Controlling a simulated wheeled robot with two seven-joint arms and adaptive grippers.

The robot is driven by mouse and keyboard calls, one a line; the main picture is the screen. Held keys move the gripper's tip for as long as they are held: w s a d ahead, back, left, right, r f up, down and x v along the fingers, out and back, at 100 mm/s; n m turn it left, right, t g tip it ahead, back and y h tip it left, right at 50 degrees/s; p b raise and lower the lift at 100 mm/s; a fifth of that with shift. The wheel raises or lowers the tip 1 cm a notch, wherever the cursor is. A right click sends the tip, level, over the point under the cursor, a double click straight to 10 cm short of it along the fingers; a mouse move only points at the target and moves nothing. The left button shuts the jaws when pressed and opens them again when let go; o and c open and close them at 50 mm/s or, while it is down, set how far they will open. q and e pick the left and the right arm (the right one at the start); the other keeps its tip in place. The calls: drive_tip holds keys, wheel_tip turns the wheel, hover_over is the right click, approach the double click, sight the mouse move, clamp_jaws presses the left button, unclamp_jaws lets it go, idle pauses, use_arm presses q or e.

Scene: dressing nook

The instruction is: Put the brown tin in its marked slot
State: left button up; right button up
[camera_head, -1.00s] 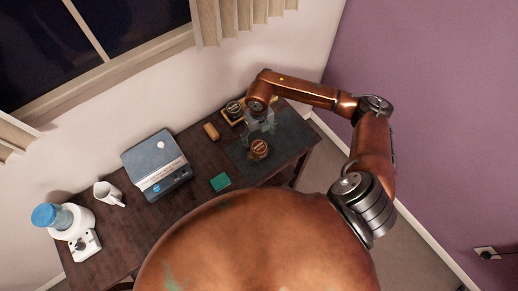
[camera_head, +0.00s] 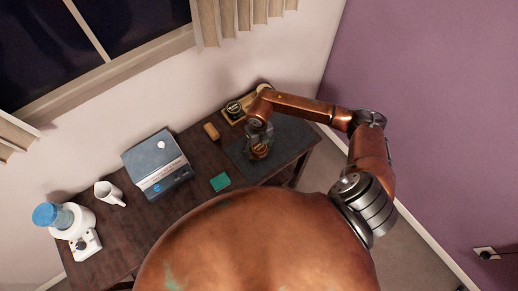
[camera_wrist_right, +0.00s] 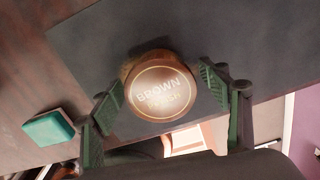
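The brown tin (camera_head: 260,154) stands on the dark mat (camera_head: 290,139) and is partly covered by my right gripper in the head view. In the right wrist view its round lid (camera_wrist_right: 161,92) reads "BROWN". My right gripper (camera_wrist_right: 162,95) is open, with its green-padded fingers on either side of the tin; it also shows in the head view (camera_head: 259,144) above the tin. A light wooden holder (camera_head: 228,118) at the back of the table carries a dark-lidded tin (camera_head: 234,108). My right arm hides part of this holder, and no empty slot can be made out. My left gripper is out of view.
A teal block (camera_head: 220,182) lies at the mat's left edge. A tan block (camera_head: 211,132) lies left of the holder.

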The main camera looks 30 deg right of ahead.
drive_tip(key=c, duration=1.1)
